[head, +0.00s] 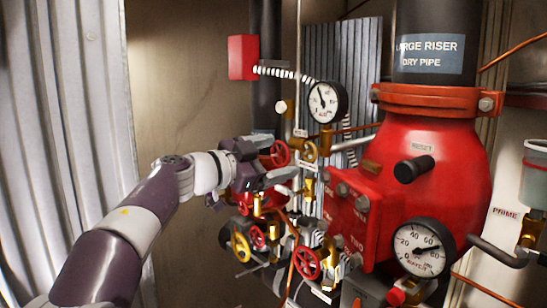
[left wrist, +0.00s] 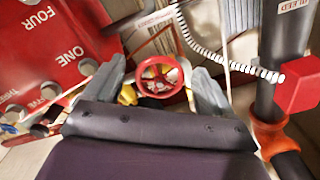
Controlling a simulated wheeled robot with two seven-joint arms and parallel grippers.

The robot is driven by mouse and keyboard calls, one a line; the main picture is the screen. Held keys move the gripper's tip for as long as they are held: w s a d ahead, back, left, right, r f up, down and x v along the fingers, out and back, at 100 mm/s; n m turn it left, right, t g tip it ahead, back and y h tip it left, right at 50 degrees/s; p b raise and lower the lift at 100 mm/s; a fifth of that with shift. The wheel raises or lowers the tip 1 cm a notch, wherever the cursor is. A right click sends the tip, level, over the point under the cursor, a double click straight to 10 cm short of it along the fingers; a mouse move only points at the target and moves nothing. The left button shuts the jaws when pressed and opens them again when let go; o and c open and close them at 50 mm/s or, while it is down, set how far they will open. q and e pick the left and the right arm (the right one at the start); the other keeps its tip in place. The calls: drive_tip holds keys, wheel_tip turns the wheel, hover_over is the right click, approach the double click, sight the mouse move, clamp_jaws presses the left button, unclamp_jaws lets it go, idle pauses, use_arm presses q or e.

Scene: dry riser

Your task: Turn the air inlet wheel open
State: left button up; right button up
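A red spoked handwheel (head: 281,153) sits on the brass valve piping left of the big red riser valve. It also shows in the left wrist view (left wrist: 160,78), face-on between my fingers. I cannot read a label that names it as the air inlet wheel. My left gripper (head: 274,161) is open at this wheel, one finger above and one below in the head view. In the left wrist view its fingers (left wrist: 158,90) stand on either side of the rim. Whether they touch it I cannot tell. My right gripper is in neither view.
Other handwheels are close below: a yellow one (head: 240,246), a small red one (head: 258,237) and a larger red one (head: 306,263). A gauge (head: 323,101) and the red valve body (head: 430,165) stand to the right. A red box (head: 242,57) is on the wall.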

use_arm(q)
drive_tip(key=shift+s+a+f+b, duration=0.1)
drive_tip(key=shift+s+a+b, duration=0.15)
drive_tip(key=shift+a+b, duration=0.15)
drive_tip(key=b+v, duration=0.2)
drive_tip(key=v, duration=0.1)
drive_tip(key=shift+s+a+f, duration=0.15)
drive_tip(key=shift+a+f, duration=0.1)
drive_tip(key=b, duration=0.3)
approach(276, 160)
drive_tip(key=s+a, duration=0.2)
drive_tip(key=shift+s+a+r, duration=0.1)
drive_tip(key=shift+a+r, duration=0.25)
drive_tip(key=shift+r, duration=0.05)
